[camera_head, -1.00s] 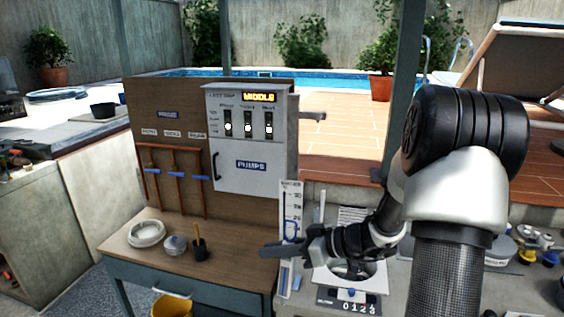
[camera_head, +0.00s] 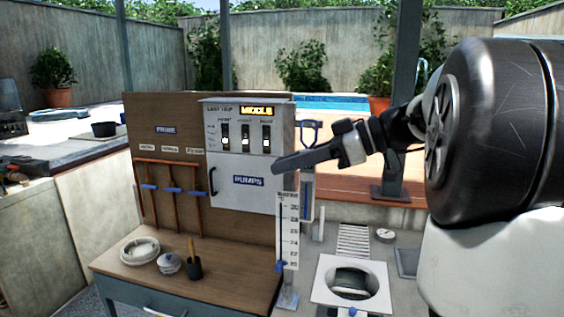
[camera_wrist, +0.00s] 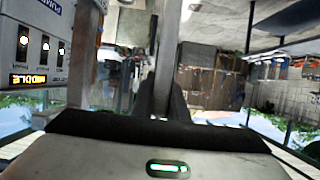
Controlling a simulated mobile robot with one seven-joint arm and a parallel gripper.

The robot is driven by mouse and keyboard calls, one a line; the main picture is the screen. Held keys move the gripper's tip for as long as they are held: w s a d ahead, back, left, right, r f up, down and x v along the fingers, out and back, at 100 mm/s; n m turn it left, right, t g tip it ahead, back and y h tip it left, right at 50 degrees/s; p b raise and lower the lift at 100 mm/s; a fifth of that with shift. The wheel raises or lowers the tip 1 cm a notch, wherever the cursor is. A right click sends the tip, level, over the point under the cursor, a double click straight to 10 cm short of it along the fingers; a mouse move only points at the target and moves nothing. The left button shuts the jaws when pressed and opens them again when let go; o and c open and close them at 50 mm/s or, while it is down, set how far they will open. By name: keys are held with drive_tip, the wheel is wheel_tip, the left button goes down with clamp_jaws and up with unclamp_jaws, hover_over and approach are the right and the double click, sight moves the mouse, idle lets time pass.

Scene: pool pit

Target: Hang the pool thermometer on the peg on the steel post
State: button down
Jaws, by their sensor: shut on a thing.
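The pool thermometer (camera_head: 307,187) has a blue loop handle at its top and a pale blue-edged body. It hangs roughly upright in my gripper (camera_head: 288,162), which is shut on it just below the loop and hides that part. In the wrist view, a pale narrow bar, seemingly the thermometer (camera_wrist: 168,50), stands between the dark fingers of my gripper (camera_wrist: 165,95). The steel post (camera_head: 402,100) rises to the right, behind my arm, on a bolted base plate. I cannot make out the peg in the current views.
The white pump box (camera_head: 248,165) on a wooden panel (camera_head: 165,110) is just left of my gripper. A white scale board (camera_head: 288,232) stands below it. A skimmer opening with a white surround (camera_head: 325,290) lies lower right. The bench (camera_head: 120,262) holds several small items.

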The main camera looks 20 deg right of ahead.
drive_tip(key=w+d+f+p, duration=0.2)
drive_tip(key=w+d+p, duration=0.2)
drive_tip(key=w, duration=0.2)
drive_tip(key=shift+w+d, duration=0.2)
drive_tip(key=shift+w, duration=0.1)
idle(0.6)
drive_tip(key=shift+r, duration=0.1)
idle(0.6)
drive_tip(key=c, duration=1.7)
unclamp_jaws()
drive_tip(key=shift+o, duration=0.2)
drive_tip(key=shift+d, duration=0.1)
